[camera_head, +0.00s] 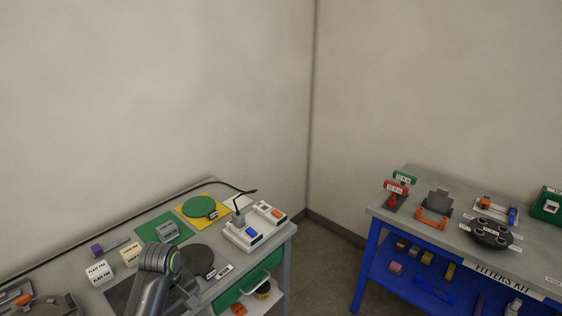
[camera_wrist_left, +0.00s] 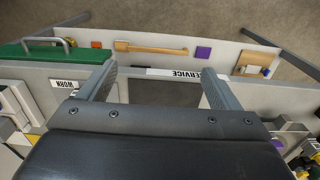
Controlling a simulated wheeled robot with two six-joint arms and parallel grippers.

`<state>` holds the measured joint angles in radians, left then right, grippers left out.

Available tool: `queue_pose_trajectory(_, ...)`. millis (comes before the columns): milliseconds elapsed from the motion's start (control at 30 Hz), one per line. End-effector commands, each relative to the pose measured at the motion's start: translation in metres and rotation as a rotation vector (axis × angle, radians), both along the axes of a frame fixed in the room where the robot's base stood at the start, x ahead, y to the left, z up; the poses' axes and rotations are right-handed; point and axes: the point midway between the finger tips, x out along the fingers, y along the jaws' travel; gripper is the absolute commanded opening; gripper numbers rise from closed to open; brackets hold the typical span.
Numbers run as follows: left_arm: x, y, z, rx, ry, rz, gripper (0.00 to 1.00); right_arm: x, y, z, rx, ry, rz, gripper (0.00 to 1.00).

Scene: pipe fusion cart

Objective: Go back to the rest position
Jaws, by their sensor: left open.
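My left gripper (camera_wrist_left: 160,82) shows in the left wrist view with its two grey fingers wide apart and nothing between them. It is above a grey bench edge with a "SERVICE" label (camera_wrist_left: 187,74) upside down. In the head view a grey arm of mine (camera_head: 155,275) rises at the bottom left in front of the bench; its fingertips cannot be made out there. My right gripper is not in either view.
The left grey bench (camera_head: 118,240) holds a green mat (camera_head: 160,232), a dark round pad (camera_head: 196,260) and white blocks. A green drawer (camera_wrist_left: 50,54) is beside the gripper. A blue-framed table (camera_head: 372,250) stands right, with floor (camera_head: 318,262) between.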

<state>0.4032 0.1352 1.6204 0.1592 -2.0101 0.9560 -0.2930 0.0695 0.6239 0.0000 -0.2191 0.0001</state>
Motion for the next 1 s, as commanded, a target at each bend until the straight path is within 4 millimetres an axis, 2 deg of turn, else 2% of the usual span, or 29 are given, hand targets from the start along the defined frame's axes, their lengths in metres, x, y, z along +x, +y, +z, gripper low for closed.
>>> queue_pose_trajectory(200,-0.004,0.005,-0.047,-0.003,-0.002,-0.035,0.85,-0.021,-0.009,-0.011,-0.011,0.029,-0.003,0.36)
queue_pose_trajectory(367,-0.01,0.01,-0.089,-0.003,-0.008,-0.069,0.85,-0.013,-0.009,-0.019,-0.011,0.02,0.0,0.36)
queue_pose_trajectory(500,-0.022,0.017,-0.137,0.0,-0.013,-0.11,0.85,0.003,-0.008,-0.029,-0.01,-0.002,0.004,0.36)
queue_pose_trajectory(567,-0.029,0.02,-0.161,0.003,-0.017,-0.131,0.85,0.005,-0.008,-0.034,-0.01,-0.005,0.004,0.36)
queue_pose_trajectory(667,-0.047,0.026,-0.209,0.009,-0.021,-0.176,0.85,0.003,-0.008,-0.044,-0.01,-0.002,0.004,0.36)
queue_pose_trajectory(767,-0.078,0.035,-0.274,0.02,-0.023,-0.24,0.85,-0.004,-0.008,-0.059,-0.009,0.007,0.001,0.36)
queue_pose_trajectory(800,-0.093,0.039,-0.301,0.027,-0.026,-0.27,0.85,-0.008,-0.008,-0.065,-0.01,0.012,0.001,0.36)
queue_pose_trajectory(867,-0.12,0.044,-0.339,0.037,-0.028,-0.318,0.85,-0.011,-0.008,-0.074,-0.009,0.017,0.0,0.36)
queue_pose_trajectory(900,-0.138,0.048,-0.364,0.044,-0.031,-0.35,0.85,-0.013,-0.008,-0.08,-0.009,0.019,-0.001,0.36)
queue_pose_trajectory(967,-0.169,0.052,-0.398,0.056,-0.034,-0.401,0.85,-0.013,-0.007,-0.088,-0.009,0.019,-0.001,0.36)
queue_pose_trajectory(1000,-0.191,0.055,-0.42,0.063,-0.035,-0.436,0.85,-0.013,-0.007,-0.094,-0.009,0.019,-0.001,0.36)
